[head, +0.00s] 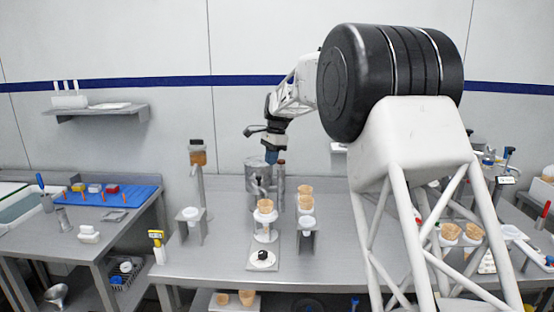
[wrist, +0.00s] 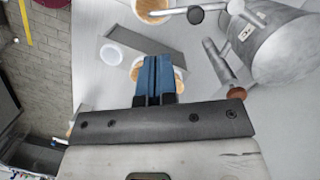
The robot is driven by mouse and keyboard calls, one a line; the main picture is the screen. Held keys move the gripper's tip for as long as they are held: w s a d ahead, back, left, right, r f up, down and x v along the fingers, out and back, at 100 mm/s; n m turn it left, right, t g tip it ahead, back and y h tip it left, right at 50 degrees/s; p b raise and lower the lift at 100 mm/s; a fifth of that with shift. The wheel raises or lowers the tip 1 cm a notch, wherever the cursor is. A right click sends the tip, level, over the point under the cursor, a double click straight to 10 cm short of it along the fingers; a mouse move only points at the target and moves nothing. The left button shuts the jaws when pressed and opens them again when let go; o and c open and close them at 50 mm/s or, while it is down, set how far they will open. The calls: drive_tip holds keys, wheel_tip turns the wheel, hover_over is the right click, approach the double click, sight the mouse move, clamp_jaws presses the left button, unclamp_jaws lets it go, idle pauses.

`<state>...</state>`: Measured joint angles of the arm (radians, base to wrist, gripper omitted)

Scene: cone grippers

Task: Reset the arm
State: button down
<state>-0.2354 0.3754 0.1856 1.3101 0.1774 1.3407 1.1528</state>
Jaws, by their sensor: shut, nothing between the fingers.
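My gripper (head: 271,157) hangs from my arm above the back of the metal table, near the centre of the head view. Its blue fingers point down. In the wrist view the blue fingers (wrist: 154,78) are pressed together with nothing between them. Below them in the wrist view lies a cone holder bracket (wrist: 152,52) with a round cone opening partly hidden behind the fingers. The gripper is apart from the cones and stands on the table.
Wafer cones (head: 265,206) stand in white holders at the table's middle, with stacked cones (head: 306,190) beside them. A metal canister (head: 258,175) stands behind. A dispenser stand (head: 197,160) is left of these. More cones (head: 450,231) sit at right.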

drive_tip(key=s+d+r+n+t, duration=0.15)
drive_tip(key=s+d, duration=0.35)
drive_tip(key=s, duration=0.5)
drive_tip(key=s+d+r+n, duration=0.25)
drive_tip(key=s+d, duration=0.35)
drive_tip(key=s, duration=0.3)
drive_tip(key=s+d+r+n+t, duration=0.1)
drive_tip(key=s+d+r, duration=0.3)
drive_tip(key=s, duration=0.6)
drive_tip(key=s+d+f+n, duration=0.2)
drive_tip(key=s+d+f, duration=0.1)
drive_tip(key=s, duration=0.8)
drive_tip(key=s+d+f+n+t+h, duration=0.1)
drive_tip(key=s+d+f, duration=0.3)
drive_tip(key=s, duration=0.6)
drive_tip(key=s+d+f+n+h, duration=0.1)
drive_tip(key=s+f, duration=0.4)
drive_tip(key=s, duration=0.6)
drive_tip(key=shift+s+d+f+n, duration=0.35)
drive_tip(key=shift+d+n, duration=0.55)
drive_tip(key=shift+d, duration=0.3)
